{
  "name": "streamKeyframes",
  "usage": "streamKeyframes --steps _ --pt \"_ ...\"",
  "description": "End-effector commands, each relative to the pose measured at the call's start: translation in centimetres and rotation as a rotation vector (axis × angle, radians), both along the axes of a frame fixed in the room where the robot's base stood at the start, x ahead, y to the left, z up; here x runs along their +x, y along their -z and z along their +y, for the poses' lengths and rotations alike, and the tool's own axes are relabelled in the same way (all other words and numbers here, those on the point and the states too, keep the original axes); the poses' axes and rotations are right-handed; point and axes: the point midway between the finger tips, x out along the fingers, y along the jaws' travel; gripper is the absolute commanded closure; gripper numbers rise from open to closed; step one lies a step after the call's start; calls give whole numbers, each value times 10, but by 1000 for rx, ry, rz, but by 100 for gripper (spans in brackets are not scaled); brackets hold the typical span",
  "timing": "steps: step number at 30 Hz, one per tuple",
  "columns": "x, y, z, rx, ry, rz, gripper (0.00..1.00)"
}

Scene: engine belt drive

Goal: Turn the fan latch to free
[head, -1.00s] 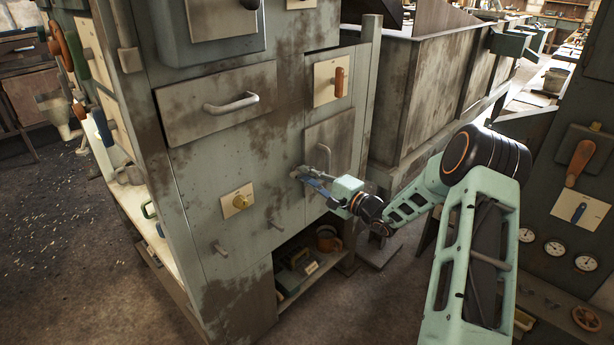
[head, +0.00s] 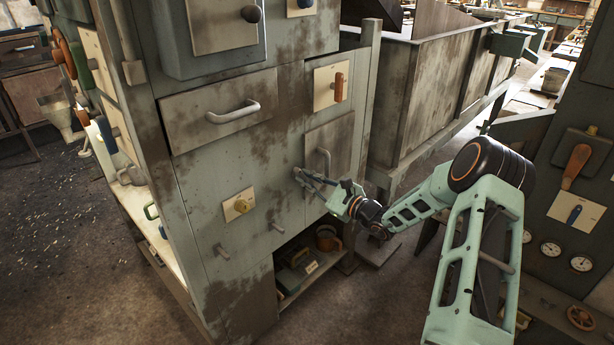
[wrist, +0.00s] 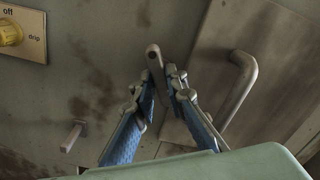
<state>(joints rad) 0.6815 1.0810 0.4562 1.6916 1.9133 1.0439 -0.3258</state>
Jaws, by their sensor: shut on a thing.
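A short grey latch peg (wrist: 155,60) sticks out of the worn grey-green cabinet front (head: 205,165). In the wrist view my gripper (wrist: 163,80) has its two blue-padded fingers around this peg, one on each side, shut on it. The peg's end shows beyond the fingertips, and its lower part is hidden between them. In the head view my gripper (head: 303,178) is at the cabinet front, just left of a small door's handle (head: 325,160). I see no label that names the peg as the fan latch.
The door handle (wrist: 240,85) stands close to the right of my fingers. A yellow knob (wrist: 10,33) on a plate marked off and drip is at upper left. Another peg (wrist: 74,136) juts out at lower left. An orange lever (head: 339,87) is above.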

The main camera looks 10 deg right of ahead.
Motion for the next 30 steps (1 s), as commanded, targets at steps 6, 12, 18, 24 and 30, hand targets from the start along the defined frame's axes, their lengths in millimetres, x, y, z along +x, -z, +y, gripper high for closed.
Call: streamKeyframes --steps 6,12,18,24,30 --pt "0 -2 -1 163 2 120 100" --pt "0 -2 0 289 0 211 100" --pt "0 -1 0 382 0 279 100" --pt "0 0 -1 433 1 317 100" --pt "0 1 0 453 1 331 100"
